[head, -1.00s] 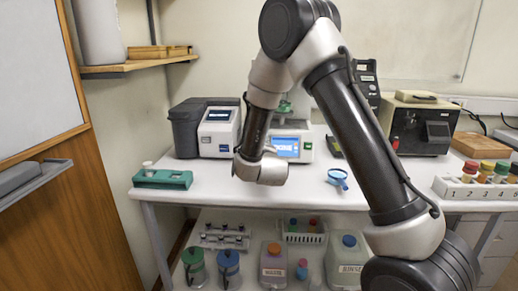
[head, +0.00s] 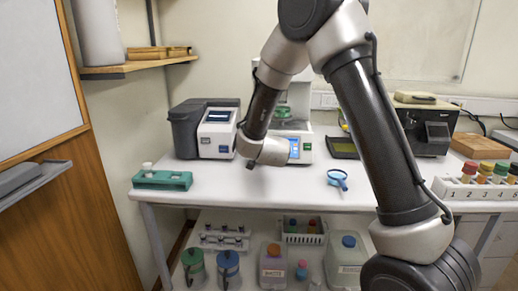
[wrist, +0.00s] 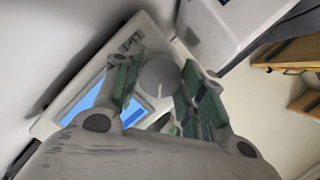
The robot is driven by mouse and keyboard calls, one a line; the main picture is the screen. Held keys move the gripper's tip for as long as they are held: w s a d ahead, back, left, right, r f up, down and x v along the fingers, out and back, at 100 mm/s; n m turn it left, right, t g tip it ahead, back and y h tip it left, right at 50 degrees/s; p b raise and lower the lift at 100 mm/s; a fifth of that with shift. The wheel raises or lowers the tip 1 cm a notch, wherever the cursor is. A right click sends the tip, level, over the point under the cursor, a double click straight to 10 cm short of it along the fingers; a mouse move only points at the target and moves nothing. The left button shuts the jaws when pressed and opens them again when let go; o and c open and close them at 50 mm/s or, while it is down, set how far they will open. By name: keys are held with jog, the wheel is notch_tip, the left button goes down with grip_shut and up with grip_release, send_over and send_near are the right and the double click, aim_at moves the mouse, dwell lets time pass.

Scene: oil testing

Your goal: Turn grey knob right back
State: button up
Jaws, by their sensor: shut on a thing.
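In the wrist view, my gripper (wrist: 162,66) has its green-padded fingers on both sides of a round grey knob (wrist: 158,78) and is shut on it. The knob is on the front of a white instrument (wrist: 62,122) with a blue screen (wrist: 88,108). In the head view, this white instrument (head: 307,156) stands at the back of the bench, and my wrist covers most of its screen (head: 295,148). The knob and my fingertips are hidden there behind my wrist.
A grey-and-white analyser (head: 216,132) stands left of my wrist. A green holder (head: 162,180) sits at the bench's left end and a blue magnifier-like tool (head: 337,179) lies right of centre. A numbered rack with colored caps (head: 466,186) is far right. The front middle is clear.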

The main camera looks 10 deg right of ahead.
jog(key=n+g, duration=0.1)
jog(key=n, duration=0.3)
jog(key=shift+a+h, duration=0.1)
jog(key=shift+h, duration=0.2)
jog(key=shift+r+n+g+h, duration=0.1)
jog(key=shift+n+g+h, duration=0.4)
jog(key=shift+n, duration=1.4)
jog(key=o, duration=1)
jog(key=v, duration=1.2)
